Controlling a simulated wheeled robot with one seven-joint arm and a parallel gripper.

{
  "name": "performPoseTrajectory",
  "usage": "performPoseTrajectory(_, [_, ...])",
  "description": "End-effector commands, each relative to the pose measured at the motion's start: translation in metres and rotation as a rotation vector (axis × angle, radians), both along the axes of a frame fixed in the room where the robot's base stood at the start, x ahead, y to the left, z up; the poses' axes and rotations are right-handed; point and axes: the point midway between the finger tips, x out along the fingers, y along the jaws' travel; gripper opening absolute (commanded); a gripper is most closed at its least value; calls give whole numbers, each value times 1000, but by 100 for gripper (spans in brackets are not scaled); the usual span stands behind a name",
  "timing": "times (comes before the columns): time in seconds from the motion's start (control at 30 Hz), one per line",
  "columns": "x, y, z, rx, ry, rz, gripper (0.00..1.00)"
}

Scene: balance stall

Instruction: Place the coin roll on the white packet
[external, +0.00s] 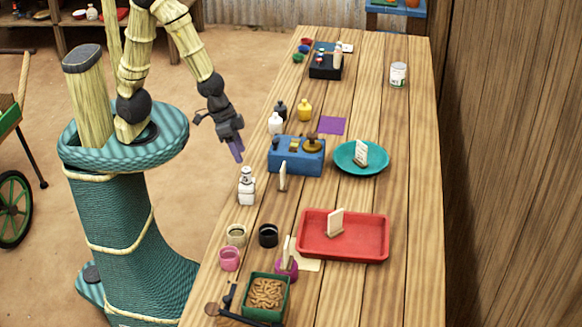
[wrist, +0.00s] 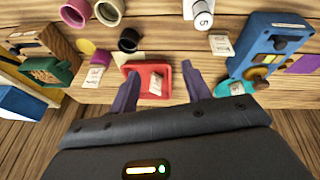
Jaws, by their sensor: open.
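My gripper (external: 237,151) hangs beside the near left edge of the table, apart from everything. In the wrist view its two purple fingers (wrist: 160,92) are spread with nothing held between them. No thing is plainly a coin roll. No white packet is certain either; a flat cream piece (external: 308,262) lies by the red tray, and a small white item (external: 346,47) lies at the far end.
A blue balance box (external: 283,164) stands right of my gripper, with a teal plate (external: 378,165) beyond it. A red tray (external: 372,251), several small cups and bottles, upright cards and a green box (external: 254,280) also occupy the table. The right side strip is mostly clear.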

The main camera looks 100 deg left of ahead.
Motion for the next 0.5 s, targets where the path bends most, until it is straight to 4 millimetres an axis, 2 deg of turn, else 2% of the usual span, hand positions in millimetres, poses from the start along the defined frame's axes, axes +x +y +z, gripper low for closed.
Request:
performPoseTrajectory(0.03, [-12,16,12,27,17,-39,48])
performPoseTrajectory(0.1, [-29,34,22,68,53,-96,48])
performPoseTrajectory(0.2, [-45,50,30,112,92,-145,48])
performPoseTrajectory(0.3, [-52,56,32,129,110,-165,48])
performPoseTrajectory(0.5, [-51,55,32,129,111,-166,48])
